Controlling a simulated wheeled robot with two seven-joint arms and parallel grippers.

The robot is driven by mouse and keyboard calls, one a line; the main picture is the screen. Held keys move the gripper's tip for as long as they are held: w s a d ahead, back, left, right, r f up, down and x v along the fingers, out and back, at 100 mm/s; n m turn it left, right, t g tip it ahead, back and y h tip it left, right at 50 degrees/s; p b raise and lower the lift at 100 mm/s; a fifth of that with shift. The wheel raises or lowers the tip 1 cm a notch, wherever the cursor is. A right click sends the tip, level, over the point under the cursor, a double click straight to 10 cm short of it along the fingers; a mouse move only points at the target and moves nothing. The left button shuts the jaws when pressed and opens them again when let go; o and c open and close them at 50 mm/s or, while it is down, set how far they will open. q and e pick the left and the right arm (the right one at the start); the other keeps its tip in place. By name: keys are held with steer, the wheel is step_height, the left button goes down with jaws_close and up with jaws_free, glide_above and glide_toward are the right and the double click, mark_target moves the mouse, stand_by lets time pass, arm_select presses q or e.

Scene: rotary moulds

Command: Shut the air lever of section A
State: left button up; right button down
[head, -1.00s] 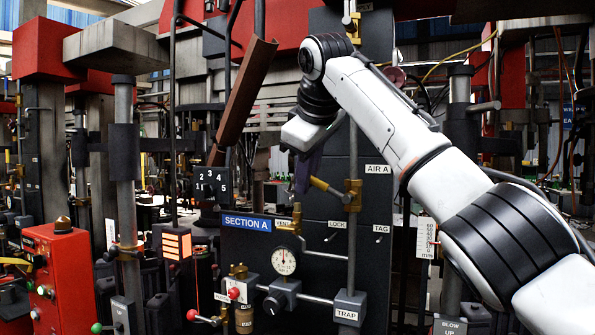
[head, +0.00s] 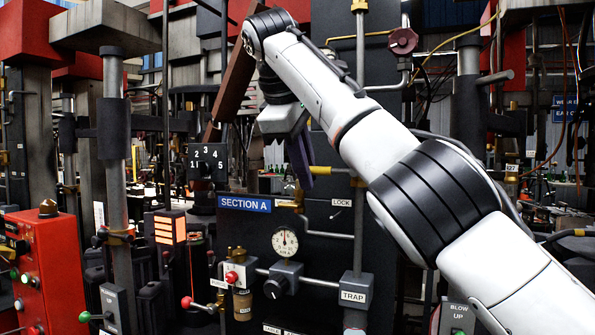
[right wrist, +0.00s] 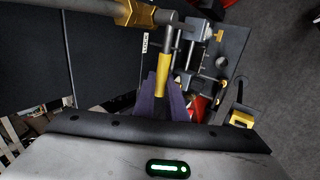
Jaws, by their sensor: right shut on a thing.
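The air lever of section A is a yellow handle (head: 324,170) on a brass valve on the vertical pipe. It points left across the pipe, nearly level. In the right wrist view the yellow handle (right wrist: 163,76) shows between the purple fingers. My right gripper (head: 303,168) reaches in from above and is shut on the handle. It also shows in the right wrist view (right wrist: 162,105). The blue SECTION A sign (head: 245,204) is below left of the lever. My right arm hides much of the valve and the AIR A label. My left gripper is not in view.
A pressure gauge (head: 285,242), a regulator knob (head: 278,285) and a TRAP box (head: 355,293) sit below on the panel. A numbered dial box (head: 208,163) and brown slanted beam (head: 232,88) are left of the gripper. A red cabinet (head: 45,265) stands far left.

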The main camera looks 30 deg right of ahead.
steer(key=shift+f, duration=0.15)
steer(key=c, duration=1.8)
jaws_free()
steer(key=p+v, duration=0.4)
steer(key=v, duration=0.6)
steer(key=shift+r, duration=0.2)
